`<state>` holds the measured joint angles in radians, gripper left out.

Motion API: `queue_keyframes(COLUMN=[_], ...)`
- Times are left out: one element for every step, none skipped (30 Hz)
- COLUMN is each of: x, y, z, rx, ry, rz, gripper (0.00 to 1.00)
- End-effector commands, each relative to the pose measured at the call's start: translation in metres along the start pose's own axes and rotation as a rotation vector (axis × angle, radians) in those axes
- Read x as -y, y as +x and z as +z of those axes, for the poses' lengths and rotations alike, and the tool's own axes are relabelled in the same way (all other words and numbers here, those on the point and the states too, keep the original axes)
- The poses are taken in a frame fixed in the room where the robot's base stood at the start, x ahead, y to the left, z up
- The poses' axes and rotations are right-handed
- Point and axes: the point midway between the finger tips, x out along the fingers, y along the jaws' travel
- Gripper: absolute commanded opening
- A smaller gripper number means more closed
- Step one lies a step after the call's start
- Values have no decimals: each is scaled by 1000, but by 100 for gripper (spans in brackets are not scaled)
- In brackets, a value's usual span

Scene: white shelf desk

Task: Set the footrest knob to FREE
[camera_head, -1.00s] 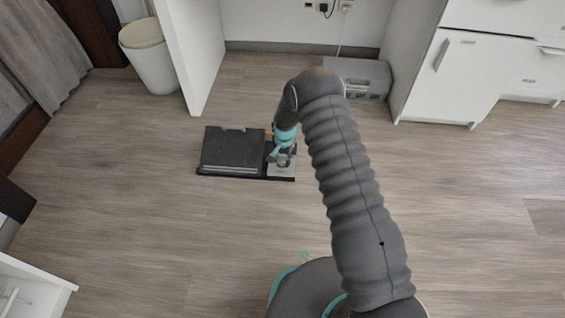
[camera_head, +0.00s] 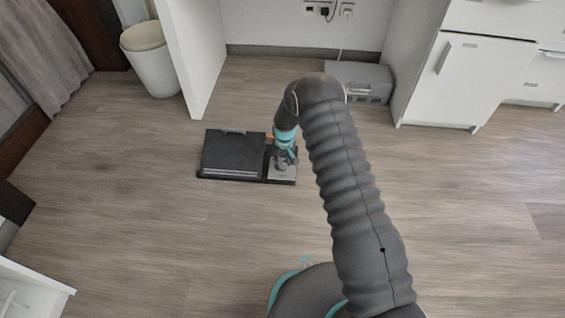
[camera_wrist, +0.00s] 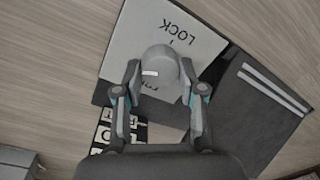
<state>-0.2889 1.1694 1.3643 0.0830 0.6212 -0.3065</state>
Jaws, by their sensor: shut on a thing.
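The footrest (camera_head: 232,152) is a dark slanted pad on a black base on the floor. A light grey plate (camera_head: 287,177) sits at its right end. In the wrist view the plate (camera_wrist: 135,50) carries the word LOCK, upside down, beyond the knob. The round grey knob (camera_wrist: 160,55) has a white mark on its near-left part. Partly covered lettering shows just below the knob and cannot be read for certain. My gripper (camera_wrist: 160,72) is shut on the knob, one finger on each side. In the head view my gripper (camera_head: 284,160) hides most of the knob.
A black-and-white label (camera_wrist: 105,130) lies beside the plate. A grey box (camera_head: 365,84) stands by the back wall. A white bin (camera_head: 150,60), a white panel (camera_head: 190,60) and white cabinets (camera_head: 465,80) stand further back. The floor around the footrest is clear.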

Motion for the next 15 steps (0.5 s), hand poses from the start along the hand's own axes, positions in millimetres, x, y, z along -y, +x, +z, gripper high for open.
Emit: queue_keyframes(x=[0, 0, 1, 1, 1, 1, 1, 1, 1, 2, 2, 2, 2, 2, 2], y=[1, 1, 1, 1, 1, 1, 1, 1, 1, 1, 1, 1, 1, 1, 1], z=[0, 0, 0, 0, 0, 0, 0, 0, 0, 0, 0, 0, 0, 0, 0], rx=[3, 5, 6, 8, 9, 11, 13, 14, 16, 18, 19, 21, 22, 23, 25], ry=[-42, -71, -109, -138, -166, -204, -233, -261, -300, -328, -356, -395, -423, -451, -489], rz=[0, 0, 0, 0, 0, 0, 0, 0, 0, 0, 0, 0, 0, 0, 0], gripper=[5, 5, 5, 5, 5, 5, 5, 5, 5, 5, 5, 5, 5, 5, 5])
